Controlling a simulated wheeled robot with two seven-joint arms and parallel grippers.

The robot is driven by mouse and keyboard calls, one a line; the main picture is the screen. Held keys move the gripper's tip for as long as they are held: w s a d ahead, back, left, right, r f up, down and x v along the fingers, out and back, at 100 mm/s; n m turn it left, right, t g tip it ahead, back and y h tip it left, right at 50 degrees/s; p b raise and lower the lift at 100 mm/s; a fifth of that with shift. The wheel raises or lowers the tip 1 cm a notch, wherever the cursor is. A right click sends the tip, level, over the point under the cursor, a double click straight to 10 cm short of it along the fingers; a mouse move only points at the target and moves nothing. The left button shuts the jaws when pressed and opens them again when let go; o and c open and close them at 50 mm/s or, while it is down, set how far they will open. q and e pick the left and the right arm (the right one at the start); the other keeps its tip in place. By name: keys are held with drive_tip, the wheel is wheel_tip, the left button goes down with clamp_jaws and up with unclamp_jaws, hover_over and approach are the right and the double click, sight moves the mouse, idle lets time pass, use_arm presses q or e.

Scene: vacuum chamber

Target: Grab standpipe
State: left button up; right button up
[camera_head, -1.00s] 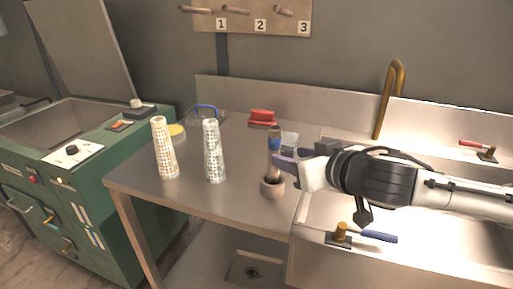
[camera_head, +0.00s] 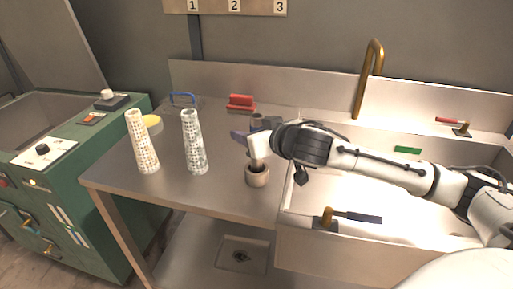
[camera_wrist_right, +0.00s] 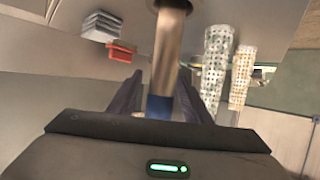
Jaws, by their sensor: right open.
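What looks like the standpipe is an upright metallic tube with a blue band, standing in a small round cup (camera_head: 257,178) on the steel bench. My right gripper (camera_head: 246,134) is at the tube's upper part in the head view and hides most of it. In the right wrist view the tube (camera_wrist_right: 167,50) runs between the two dark fingers of the open gripper (camera_wrist_right: 160,92), with its blue band (camera_wrist_right: 159,107) near the palm. Visible gaps separate the fingers from the tube. My left gripper is out of view.
Two perforated white cylinders (camera_head: 143,142) (camera_head: 194,143) stand left of the cup. A red brush (camera_head: 240,103) lies behind. The bench's front left is clear.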

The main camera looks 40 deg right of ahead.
drive_tip(key=shift+w, duration=0.15)
clamp_jaws()
